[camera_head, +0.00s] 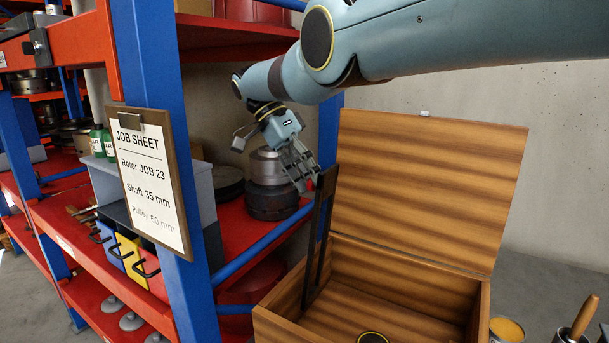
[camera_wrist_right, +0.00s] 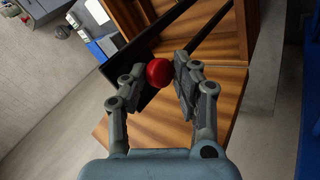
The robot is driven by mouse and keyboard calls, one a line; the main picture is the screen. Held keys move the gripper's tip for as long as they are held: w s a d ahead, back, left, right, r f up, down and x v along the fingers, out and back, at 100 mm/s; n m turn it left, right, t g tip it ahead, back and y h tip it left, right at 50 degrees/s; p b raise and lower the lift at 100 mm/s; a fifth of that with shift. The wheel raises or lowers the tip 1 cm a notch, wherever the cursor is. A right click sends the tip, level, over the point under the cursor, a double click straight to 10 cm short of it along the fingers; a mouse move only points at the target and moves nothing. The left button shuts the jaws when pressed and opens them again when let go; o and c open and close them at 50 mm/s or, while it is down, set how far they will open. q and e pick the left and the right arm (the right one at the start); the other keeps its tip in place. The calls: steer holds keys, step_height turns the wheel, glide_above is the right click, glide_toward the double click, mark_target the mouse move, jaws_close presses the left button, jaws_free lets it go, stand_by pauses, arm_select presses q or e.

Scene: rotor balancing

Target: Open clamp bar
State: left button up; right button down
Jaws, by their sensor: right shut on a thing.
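The clamp bar appears to be the dark, narrow frame (camera_head: 319,240) standing steeply upright at the left side of an open wooden box. In the right wrist view the dark bar (camera_wrist_right: 187,30) runs diagonally, with a red knob (camera_wrist_right: 158,72) near its end. My right gripper (camera_head: 308,180) is at the upper end of the bar. In the wrist view its fingers (camera_wrist_right: 160,78) are shut on the red knob, one on each side. My left gripper is not in view.
The wooden box (camera_head: 277,322) has its lid (camera_head: 428,190) raised at the back. A blue and red shelf rack (camera_head: 160,60) with a job sheet (camera_head: 152,180) stands close on the left. A yellow-topped can (camera_head: 507,331) and a brush (camera_head: 584,318) are at the lower right.

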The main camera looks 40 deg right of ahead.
steer(key=c, duration=1.4)
jaws_free()
steer(key=shift+s+a+f, duration=0.1)
steer(key=shift+a+f, duration=0.05)
steer(key=shift+f, duration=0.25)
steer(key=shift+s+a+f, duration=0.1)
steer(key=shift+a+f, duration=0.05)
steer(key=shift+f, duration=0.25)
steer(key=shift+o, duration=0.8)
steer(key=shift+w+f, duration=0.1)
steer(key=shift+w, duration=0.05)
steer(key=shift+w+d+r, duration=0.2)
steer(key=shift+r, duration=0.15)
